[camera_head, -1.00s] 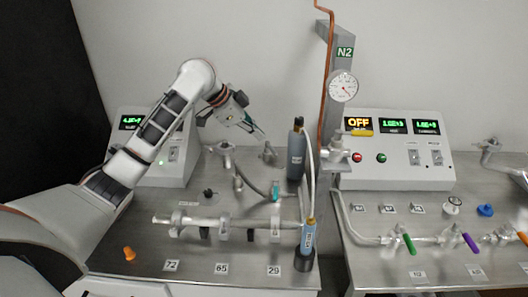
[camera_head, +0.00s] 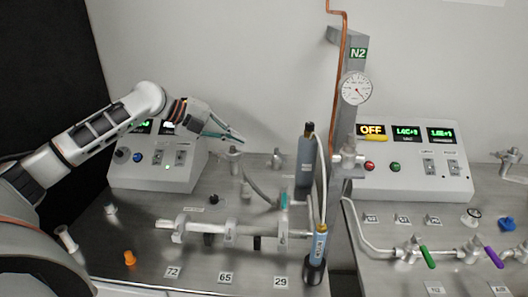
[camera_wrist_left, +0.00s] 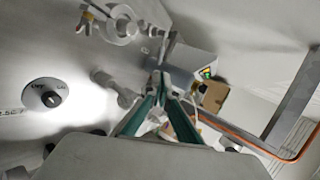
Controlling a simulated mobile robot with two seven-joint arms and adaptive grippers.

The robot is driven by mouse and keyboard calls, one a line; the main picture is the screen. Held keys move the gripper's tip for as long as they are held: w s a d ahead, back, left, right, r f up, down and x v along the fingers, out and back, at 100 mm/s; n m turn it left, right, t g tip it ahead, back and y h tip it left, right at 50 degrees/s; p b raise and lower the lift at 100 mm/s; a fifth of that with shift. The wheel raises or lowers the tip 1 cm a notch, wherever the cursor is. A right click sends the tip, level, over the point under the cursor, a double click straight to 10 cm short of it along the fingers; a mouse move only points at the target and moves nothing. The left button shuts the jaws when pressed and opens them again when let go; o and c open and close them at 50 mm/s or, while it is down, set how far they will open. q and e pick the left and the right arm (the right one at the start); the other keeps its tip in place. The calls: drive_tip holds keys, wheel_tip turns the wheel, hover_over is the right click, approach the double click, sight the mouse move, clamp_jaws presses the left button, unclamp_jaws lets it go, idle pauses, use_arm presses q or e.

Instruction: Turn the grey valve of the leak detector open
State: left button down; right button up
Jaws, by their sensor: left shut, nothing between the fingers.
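My left gripper (camera_head: 238,139) is shut and empty, its teal fingers pointing right, beside the left display box (camera_head: 160,158) and above the bench. In the wrist view its fingers (camera_wrist_left: 163,84) meet at the tips, apart from the fittings. Two grey metal fittings, one on the left (camera_head: 234,160) and one on the right (camera_head: 277,159), stand on the bench below and right of the fingertips. A dark knob (camera_head: 214,199) sits nearer the front; a dial with a dark knob (camera_wrist_left: 48,98) shows in the wrist view. I cannot tell which part is the grey valve. My right gripper is out of view.
A dark cylinder (camera_head: 305,162) and the N2 column (camera_head: 350,110) stand to the right. A horizontal tube (camera_head: 205,228) with clamps crosses the front bench. An orange cone (camera_head: 129,258) is at front left. The right control box (camera_head: 410,175) stands at the back.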

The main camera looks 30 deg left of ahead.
sight(281, 157)
use_arm(q)
drive_tip(key=p+x, duration=0.1)
drive_tip(key=x, duration=1.2)
drive_tip(key=shift+w+d+f, duration=0.15)
drive_tip(key=shift+w+d, duration=0.1)
drive_tip(key=shift+d, duration=0.05)
